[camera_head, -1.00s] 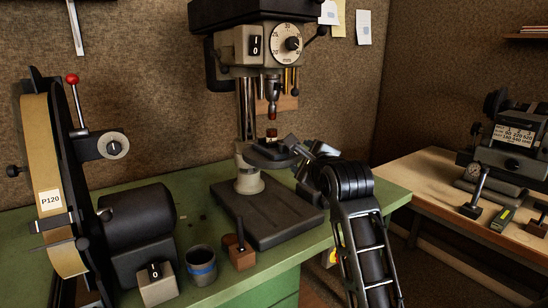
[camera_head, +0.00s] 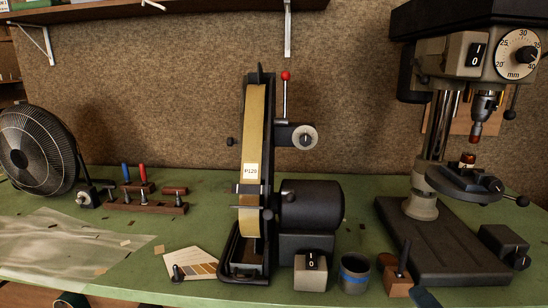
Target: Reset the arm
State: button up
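My gripper and arm are not clearly in view. The drill press (camera_head: 445,245) stands at the right of the green bench (camera_head: 110,195). A small part with a red-brown top (camera_head: 467,160) is on its round table (camera_head: 468,184), below the chuck (camera_head: 483,112). No gripper shows at that table. The belt sander (camera_head: 256,130), with a P120 label and a red-knobbed lever, stands mid-bench.
A black fan (camera_head: 38,150) stands at the far left, beside a wooden rack (camera_head: 146,205) of tools. A blue-banded cup (camera_head: 354,273), a wooden block (camera_head: 398,284) and a switch box (camera_head: 313,271) line the front edge. A sheet (camera_head: 60,245) covers the front left.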

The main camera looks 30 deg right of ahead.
jog(key=s+a+f+n+t+y, duration=0.1)
jog(key=s+a+n+y, duration=0.6)
jog(key=s+a+n, duration=1)
jog(key=s+n, duration=0.2)
jog(key=s, duration=0.1)
jog(key=shift+f+b, duration=0.35)
jog(key=shift+b, duration=0.05)
jog(key=shift+s, duration=0.1)
dwell(1.9)
